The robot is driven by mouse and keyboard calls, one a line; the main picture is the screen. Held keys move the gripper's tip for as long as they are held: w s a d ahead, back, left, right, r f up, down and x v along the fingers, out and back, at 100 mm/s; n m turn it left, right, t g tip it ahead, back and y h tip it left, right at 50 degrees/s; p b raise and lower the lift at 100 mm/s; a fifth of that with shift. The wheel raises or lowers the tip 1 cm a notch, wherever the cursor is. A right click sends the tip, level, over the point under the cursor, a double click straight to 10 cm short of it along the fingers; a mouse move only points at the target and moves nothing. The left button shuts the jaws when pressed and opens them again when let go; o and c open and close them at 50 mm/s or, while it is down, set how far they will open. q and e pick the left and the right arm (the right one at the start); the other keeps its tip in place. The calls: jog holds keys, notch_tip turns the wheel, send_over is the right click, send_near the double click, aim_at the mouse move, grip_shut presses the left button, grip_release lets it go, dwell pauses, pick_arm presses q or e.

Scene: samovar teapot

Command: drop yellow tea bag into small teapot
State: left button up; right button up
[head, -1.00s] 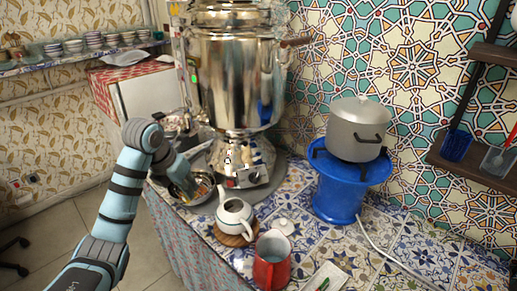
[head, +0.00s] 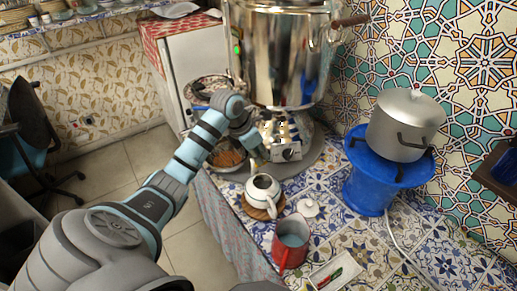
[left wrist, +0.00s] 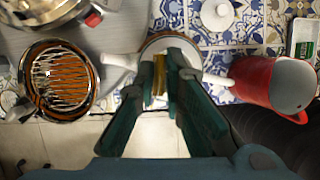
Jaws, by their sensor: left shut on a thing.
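The small white teapot (head: 262,189) stands open on a round wooden coaster (head: 259,213) on the tiled counter. My left gripper (head: 256,158) is just above and behind it in the head view. In the left wrist view, the gripper (left wrist: 158,95) is shut on a yellow tea bag (left wrist: 160,74), which hangs between the fingers over the teapot (left wrist: 160,44). The fingers hide much of the teapot there, and I cannot tell whether the bag is inside its mouth. The teapot's white lid (head: 308,207) lies on the counter to the right. My right gripper is not in view.
The large samovar (head: 282,60) stands behind. A red mug (head: 290,245) and a small white tray (head: 335,270) are near the front edge. A blue stand (head: 370,187) holds a grey pot (head: 405,125).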

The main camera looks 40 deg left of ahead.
pick_arm(q)
jog(key=shift+f, duration=0.7)
jog(key=shift+s, duration=0.15)
jog(key=shift+s+r, duration=0.1)
jog(key=shift+r, duration=0.15)
jog(key=o, duration=0.7)
jog(key=shift+o, duration=0.2)
jog(key=v, duration=1.2)
